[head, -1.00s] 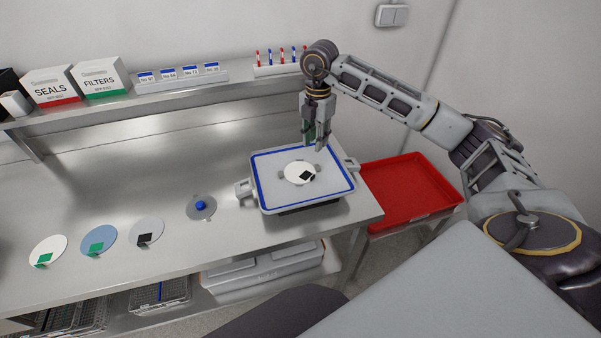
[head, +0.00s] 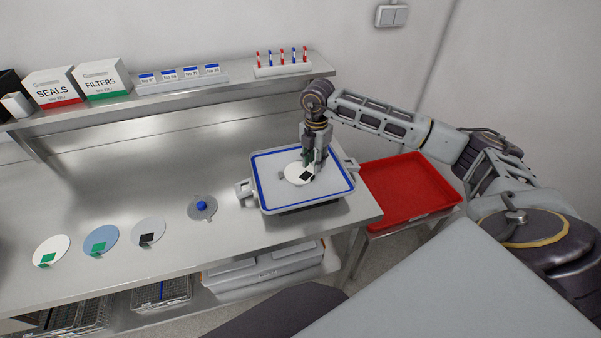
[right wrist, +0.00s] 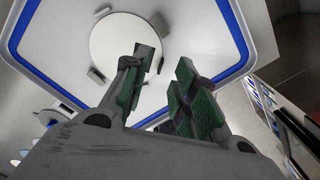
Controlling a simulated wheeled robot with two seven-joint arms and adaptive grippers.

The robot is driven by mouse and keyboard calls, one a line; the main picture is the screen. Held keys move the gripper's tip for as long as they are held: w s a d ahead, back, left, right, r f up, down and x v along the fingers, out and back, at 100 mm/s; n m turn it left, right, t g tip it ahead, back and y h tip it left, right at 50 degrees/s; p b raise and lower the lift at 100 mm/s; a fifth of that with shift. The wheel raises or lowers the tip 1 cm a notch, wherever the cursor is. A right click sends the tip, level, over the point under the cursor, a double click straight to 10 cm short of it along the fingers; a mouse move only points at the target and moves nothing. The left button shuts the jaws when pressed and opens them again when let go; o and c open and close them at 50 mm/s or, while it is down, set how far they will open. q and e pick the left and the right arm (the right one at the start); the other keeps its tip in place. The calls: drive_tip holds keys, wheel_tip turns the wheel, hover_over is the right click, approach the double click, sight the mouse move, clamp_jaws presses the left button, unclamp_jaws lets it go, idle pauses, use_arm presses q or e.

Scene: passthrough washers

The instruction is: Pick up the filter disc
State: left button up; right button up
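A white disc (head: 296,174) with a black tab (head: 307,176) lies in the blue-rimmed tray (head: 275,200) on the bench. It also shows in the right wrist view (right wrist: 118,42), flat on the tray floor. My right gripper (head: 310,166) points down just above the disc's tab side. In the right wrist view its green-padded fingers (right wrist: 168,62) stand apart with nothing clearly held between them. I cannot tell whether the tips touch the tab. My left gripper is out of view.
Left of the tray lie a grey disc with a blue knob (head: 202,207), a grey disc (head: 147,232), a blue disc (head: 101,241) and a white disc with a green tab (head: 50,250). A red bin (head: 405,190) stands right of the bench.

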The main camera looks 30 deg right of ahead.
sight(300, 171)
drive_tip(key=shift+f, duration=0.1)
drive_tip(key=shift+s+d+f+p, duration=0.1)
drive_tip(key=shift+f+p, duration=0.35)
drive_tip(key=shift+f, duration=0.4)
drive_tip(key=shift+f+p, duration=0.35)
drive_tip(key=shift+f, duration=1.3)
clamp_jaws()
